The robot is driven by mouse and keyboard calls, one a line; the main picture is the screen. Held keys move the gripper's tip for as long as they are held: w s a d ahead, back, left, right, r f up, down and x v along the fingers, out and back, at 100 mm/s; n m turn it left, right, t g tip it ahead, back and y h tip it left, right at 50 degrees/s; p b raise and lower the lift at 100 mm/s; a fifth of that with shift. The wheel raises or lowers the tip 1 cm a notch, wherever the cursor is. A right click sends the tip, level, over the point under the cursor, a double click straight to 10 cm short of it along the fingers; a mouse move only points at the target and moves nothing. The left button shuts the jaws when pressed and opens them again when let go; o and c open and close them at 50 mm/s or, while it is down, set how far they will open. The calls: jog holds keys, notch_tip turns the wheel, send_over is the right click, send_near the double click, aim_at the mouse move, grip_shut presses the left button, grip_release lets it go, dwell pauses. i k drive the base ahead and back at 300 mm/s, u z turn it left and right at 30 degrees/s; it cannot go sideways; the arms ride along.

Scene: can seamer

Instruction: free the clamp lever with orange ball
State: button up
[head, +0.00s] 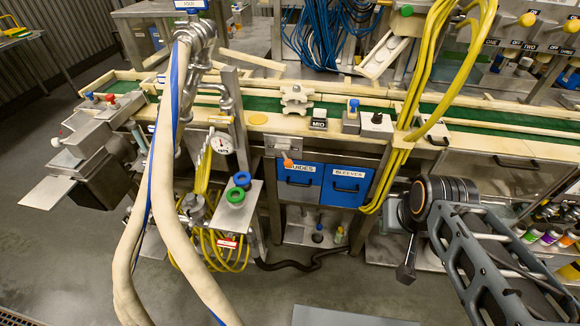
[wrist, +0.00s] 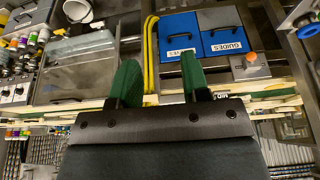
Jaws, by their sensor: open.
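The clamp lever with the orange ball (head: 287,162) is on the front of the conveyor, at the upper left of the blue drawers in the head view. In the wrist view the orange ball (wrist: 252,57) shows in front of a small grey plate (wrist: 257,71), right of the fingers. The lever's shaft is too small to make out clearly. My gripper (wrist: 160,78) is open, with its two green fingers apart and nothing seen between them. It is apart from the ball, which is outside the fingers. In the head view my arm is at the right, and its fingers cannot be made out.
Blue drawers labelled GUIDES (head: 299,182) and SLEEVES (head: 345,186) sit under the conveyor. Yellow cables (head: 395,160) hang between them and my arm.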

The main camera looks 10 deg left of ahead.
aim_at(288, 163)
jog(key=k, duration=0.55)
jog(key=u, duration=0.55)
jog(key=i, duration=1.2)
jog(key=u, duration=0.45)
